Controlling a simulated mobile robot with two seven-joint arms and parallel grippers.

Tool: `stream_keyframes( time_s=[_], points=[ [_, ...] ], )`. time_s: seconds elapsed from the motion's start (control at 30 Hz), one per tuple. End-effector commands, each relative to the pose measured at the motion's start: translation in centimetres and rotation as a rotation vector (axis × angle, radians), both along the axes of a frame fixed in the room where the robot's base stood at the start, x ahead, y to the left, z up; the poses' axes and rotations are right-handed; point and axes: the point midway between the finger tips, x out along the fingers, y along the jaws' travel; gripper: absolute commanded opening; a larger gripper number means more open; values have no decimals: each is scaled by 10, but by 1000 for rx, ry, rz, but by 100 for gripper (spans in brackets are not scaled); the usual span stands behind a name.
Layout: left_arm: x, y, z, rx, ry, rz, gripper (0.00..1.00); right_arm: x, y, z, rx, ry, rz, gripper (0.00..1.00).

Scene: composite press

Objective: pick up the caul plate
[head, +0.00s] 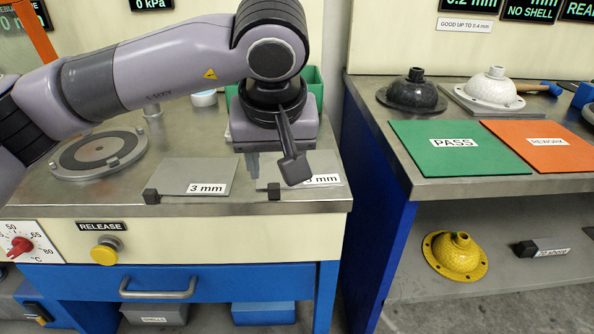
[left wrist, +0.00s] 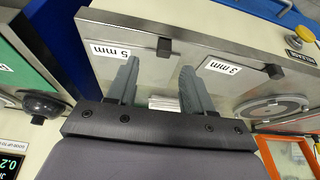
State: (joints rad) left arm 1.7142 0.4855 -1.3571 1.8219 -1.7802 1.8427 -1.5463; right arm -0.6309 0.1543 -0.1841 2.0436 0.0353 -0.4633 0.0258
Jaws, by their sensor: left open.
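Two flat grey plates lie on the steel bench: one labelled 3 mm (head: 200,174), the other labelled 5 mm (head: 325,165) and partly hidden behind my left gripper (head: 275,176). No plate is marked as the caul plate, so I cannot tell which it is. My left gripper is open, pointing down above the 5 mm plate near its front. In the left wrist view, its two fingers (left wrist: 160,68) stand apart, with a small pale striped block (left wrist: 166,103) visible between them, lower down and apparently not gripped. My right gripper is not in view.
Small black blocks (head: 151,196) (head: 274,191) sit at the bench's front edge. A round ringed disc (head: 97,153) lies to the left and a green bin (head: 312,82) behind. A second bench at right holds a green PASS mat (head: 450,165) and domed shells, across a gap.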

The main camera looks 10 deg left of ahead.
Motion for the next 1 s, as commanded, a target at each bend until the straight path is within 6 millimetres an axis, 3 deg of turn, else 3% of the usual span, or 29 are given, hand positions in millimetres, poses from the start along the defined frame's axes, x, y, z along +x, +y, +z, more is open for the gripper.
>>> stream_keyframes(
  time_s=[0.33,0.6,0.63,0.77,0.8,1.0],
  points=[
    [12,10,-43,-3,3,1,51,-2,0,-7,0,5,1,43],
    [15,10,-49,-5,1,-1,51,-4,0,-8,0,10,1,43],
    [15,10,-48,-5,1,-1,48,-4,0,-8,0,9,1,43],
    [15,10,-48,-5,1,-1,6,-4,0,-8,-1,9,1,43],
    [15,10,-48,-5,1,-1,0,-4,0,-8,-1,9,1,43],
    [15,10,-47,-5,-1,0,0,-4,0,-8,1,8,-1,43]
  ],
)
